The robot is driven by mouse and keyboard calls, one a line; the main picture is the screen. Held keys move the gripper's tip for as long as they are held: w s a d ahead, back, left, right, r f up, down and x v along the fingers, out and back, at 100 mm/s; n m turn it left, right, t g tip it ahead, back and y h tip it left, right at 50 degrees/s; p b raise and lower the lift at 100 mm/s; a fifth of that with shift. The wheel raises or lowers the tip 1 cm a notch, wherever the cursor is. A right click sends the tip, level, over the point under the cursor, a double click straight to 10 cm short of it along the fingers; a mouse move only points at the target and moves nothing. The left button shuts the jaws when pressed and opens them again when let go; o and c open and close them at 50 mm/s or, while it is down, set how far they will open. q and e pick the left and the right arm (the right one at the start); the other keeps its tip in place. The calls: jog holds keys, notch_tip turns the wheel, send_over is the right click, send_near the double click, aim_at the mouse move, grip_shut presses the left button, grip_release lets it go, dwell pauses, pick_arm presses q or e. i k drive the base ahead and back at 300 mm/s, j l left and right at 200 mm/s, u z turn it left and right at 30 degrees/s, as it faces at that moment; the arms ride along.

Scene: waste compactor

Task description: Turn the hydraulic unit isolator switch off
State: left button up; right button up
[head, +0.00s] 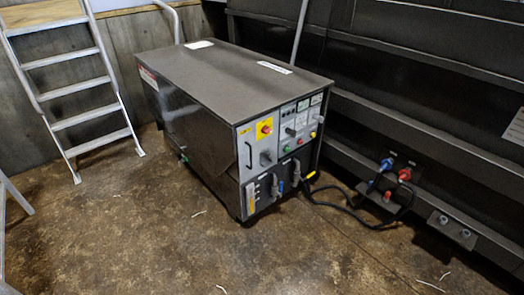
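The hydraulic unit (225,75) is a dark grey box cabinet standing on the floor near the middle of the head view. Its front panel faces the lower right. Another grey knob (290,131) and small coloured buttons are on the right half. Neither of my grippers is in view.
Two hoses run from the unit's lower front to blue (387,164) and red (404,174) couplings on the dark ribbed wall at right. A grey step ladder (75,90) stands at the left. The brown floor (270,255) in front is mostly open.

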aim_at(265, 129)
jog(key=i+l, duration=0.2)
jog(key=l, duration=0.15)
jog(key=i+l+u, duration=0.1)
jog(key=i+l, duration=0.35)
jog(key=l, duration=0.2)
jog(key=i+l, duration=0.2)
jog(key=l, duration=0.15)
jog(key=u, duration=0.05)
